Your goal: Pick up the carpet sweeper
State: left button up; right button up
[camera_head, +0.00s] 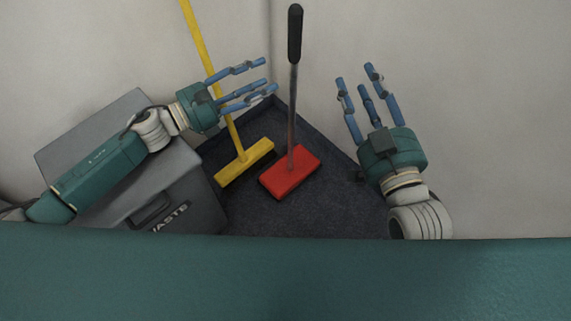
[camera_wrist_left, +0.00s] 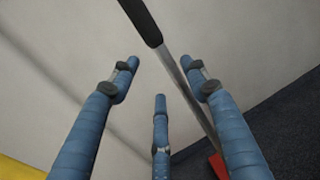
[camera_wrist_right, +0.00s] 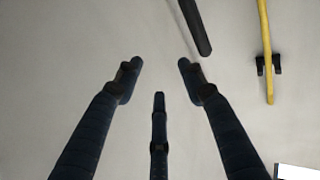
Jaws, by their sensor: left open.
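The carpet sweeper has a red head (camera_head: 290,172), a thin grey pole and a black grip (camera_head: 295,33), and stands upright in the corner. My left gripper (camera_head: 266,80) is open and empty, its fingers pointing right towards the pole with a gap between. In the left wrist view the pole (camera_wrist_left: 185,90) runs slanted past the fingers, with the black grip at the top. My right gripper (camera_head: 360,82) is open and empty, to the right of the sweeper. The right wrist view shows the black grip (camera_wrist_right: 195,25) beyond its fingertips.
A yellow broom (camera_head: 245,163) leans just left of the sweeper, its pole passing behind my left fingers. A grey waste bin (camera_head: 165,205) stands at the left under my left arm. Pale walls meet behind the dark floor (camera_head: 335,205). A black wall clip (camera_wrist_right: 268,66) is beside the yellow pole.

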aim_at(292, 65)
pick_arm(q)
jog(key=shift+b+x, duration=0.65)
jog(key=shift+x, duration=3.95)
jog(key=shift+s+f, duration=0.1)
jog(key=shift+s, duration=0.05)
pick_arm(e)
notch_tip(292, 65, up, 7)
jog(key=s+t+y, duration=0.1)
jog(key=t, duration=0.2)
jog(key=shift+a, duration=0.2)
pick_arm(q)
jog(key=shift+c, duration=0.3)
pick_arm(e)
jog(key=shift+s, duration=0.1)
pick_arm(q)
grip_shut()
